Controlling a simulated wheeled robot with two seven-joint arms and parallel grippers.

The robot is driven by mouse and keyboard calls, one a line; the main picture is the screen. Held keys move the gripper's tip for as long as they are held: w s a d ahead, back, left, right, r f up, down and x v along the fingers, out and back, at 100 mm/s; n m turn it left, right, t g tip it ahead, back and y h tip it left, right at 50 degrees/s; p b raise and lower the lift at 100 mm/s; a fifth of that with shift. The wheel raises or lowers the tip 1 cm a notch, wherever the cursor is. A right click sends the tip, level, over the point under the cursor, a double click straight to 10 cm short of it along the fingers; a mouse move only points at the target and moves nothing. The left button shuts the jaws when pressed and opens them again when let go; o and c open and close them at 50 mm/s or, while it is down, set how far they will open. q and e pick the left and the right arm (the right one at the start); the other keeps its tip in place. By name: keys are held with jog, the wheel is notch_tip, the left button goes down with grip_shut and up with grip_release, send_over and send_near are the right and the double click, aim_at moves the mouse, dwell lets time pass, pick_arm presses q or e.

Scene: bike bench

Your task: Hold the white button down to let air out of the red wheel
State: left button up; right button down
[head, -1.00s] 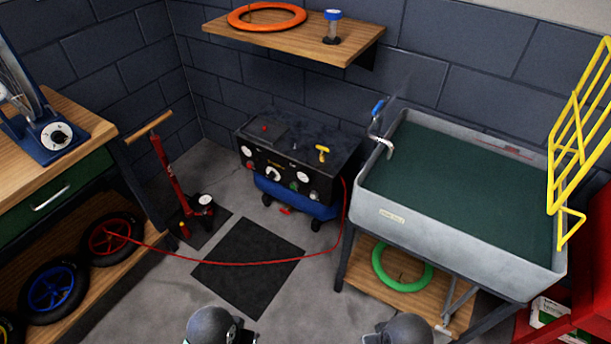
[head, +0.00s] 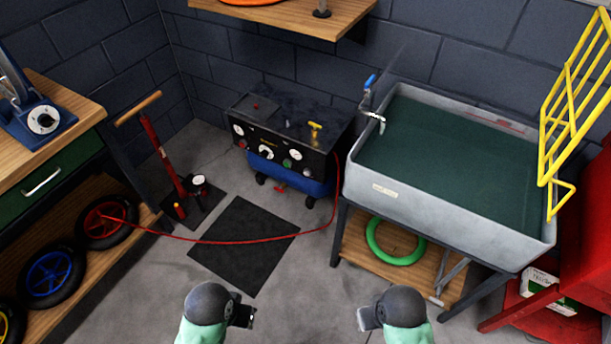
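The red wheel (head: 106,222), a black tyre with red spokes, stands on the low shelf at the left. A red hose (head: 230,241) runs from its hub across the floor to the dark compressor (head: 285,140) by the back wall. The compressor's front panel has gauges, a dial, a green knob and a small pale spot (head: 295,154) that may be the white button; it is too small to be sure. My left gripper (head: 248,316) and my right gripper (head: 364,318) are at the bottom of the view, far from the panel and touching nothing visible. Their finger openings are unclear.
A red floor pump (head: 166,160) stands left of the compressor. A grey sink (head: 440,212) is at the right, with a green ring (head: 372,240) below. Blue (head: 50,273) and yellow wheels share the shelf. A black mat (head: 243,247) lies on open floor.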

jog(key=shift+w+r, duration=0.2)
jog(key=shift+w, duration=0.3)
jog(key=shift+s+f, duration=0.1)
jog(key=shift+s, duration=0.05)
jog(key=shift+s+f, duration=0.1)
jog(key=shift+s, duration=0.25)
jog(key=shift+w, duration=0.4)
dwell(0.4)
